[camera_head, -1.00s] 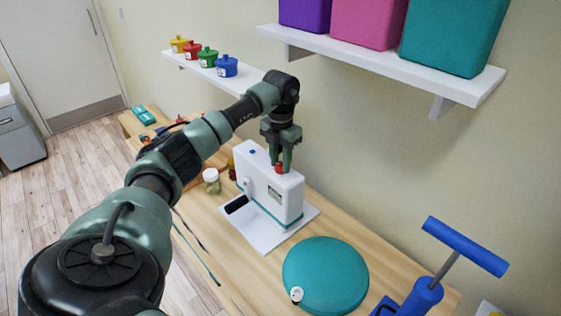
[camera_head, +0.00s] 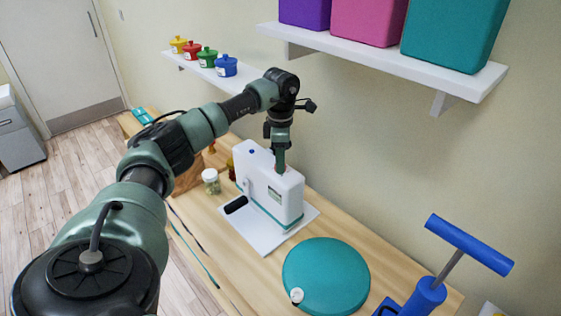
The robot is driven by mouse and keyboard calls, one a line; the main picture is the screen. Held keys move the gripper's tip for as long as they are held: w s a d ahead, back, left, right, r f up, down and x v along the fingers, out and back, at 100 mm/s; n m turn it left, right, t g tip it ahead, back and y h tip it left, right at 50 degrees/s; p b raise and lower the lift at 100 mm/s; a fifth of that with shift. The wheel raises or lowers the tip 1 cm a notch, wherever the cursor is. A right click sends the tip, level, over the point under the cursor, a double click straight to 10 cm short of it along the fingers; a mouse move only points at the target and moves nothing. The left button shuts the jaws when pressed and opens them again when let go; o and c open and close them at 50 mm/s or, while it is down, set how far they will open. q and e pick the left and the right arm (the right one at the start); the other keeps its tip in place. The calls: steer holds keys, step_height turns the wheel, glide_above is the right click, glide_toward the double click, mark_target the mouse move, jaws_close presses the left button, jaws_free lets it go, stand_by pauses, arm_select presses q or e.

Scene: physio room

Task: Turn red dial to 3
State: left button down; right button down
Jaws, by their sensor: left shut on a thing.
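A white machine (camera_head: 289,199) with a small display and a teal stripe stands on a white base plate on the wooden table. The red dial on its top is almost wholly hidden behind my left gripper. My left gripper (camera_head: 280,166) points down onto the machine's top and is shut on the red dial, its fingers seen edge-on. A blue knob (camera_head: 252,151) sits on the machine's top to the left. The dial's marks and pointer cannot be read here. My right gripper is not in view.
A jar (camera_head: 211,182) stands left of the machine. A wall shelf (camera_head: 385,57) with large bins and a shelf with small coloured pots are above.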

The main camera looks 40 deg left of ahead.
arm_select(q)
steer(key=m, duration=0.6)
steer(key=shift+r, duration=0.15)
steer(key=m, duration=0.6)
steer(key=shift+b, duration=0.4)
steer(key=shift+w, duration=0.1)
steer(key=c, duration=1.1)
jaws_free()
steer(key=shift+o, duration=0.2)
